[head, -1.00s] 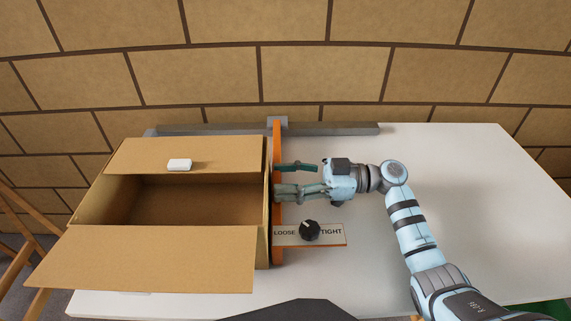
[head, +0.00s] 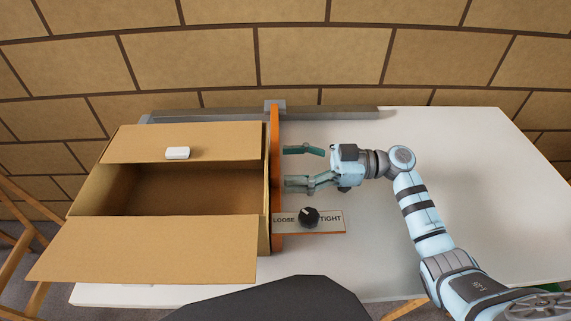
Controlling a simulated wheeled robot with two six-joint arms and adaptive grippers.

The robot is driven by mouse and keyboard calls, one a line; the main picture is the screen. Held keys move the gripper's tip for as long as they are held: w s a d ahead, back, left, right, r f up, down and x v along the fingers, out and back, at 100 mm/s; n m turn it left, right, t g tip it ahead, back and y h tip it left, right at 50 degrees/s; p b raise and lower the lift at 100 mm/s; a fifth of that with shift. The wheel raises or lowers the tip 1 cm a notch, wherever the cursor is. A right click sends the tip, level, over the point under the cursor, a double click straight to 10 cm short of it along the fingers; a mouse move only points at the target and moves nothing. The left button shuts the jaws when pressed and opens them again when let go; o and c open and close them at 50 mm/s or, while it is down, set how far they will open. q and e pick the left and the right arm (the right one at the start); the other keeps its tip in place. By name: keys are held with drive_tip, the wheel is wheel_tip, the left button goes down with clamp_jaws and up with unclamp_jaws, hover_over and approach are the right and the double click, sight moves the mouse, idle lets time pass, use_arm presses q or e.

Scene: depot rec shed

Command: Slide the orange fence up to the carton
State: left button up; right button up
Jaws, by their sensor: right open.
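The orange fence (head: 275,160) stands upright along the right side of the open carton (head: 143,252), with no clear gap between them in this view. The fence's top end meets a grey rail (head: 350,112) at the back of the table. A plate marked LOOSE and TIGHT (head: 334,219) reaches right from the fence and carries a black knob (head: 309,217), whose pointer I cannot read surely. My right gripper (head: 305,167) is open and empty, with its fingertips a little right of the fence. My left gripper is not in view.
A small white block (head: 178,153) lies on the carton's back flap. The carton's front flap spreads out toward the table's front edge. The white table (head: 480,180) is clear to the right of my right arm. A brick wall stands behind.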

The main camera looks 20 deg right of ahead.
drive_tip(key=v, duration=1)
drive_tip(key=shift+d, duration=0.1)
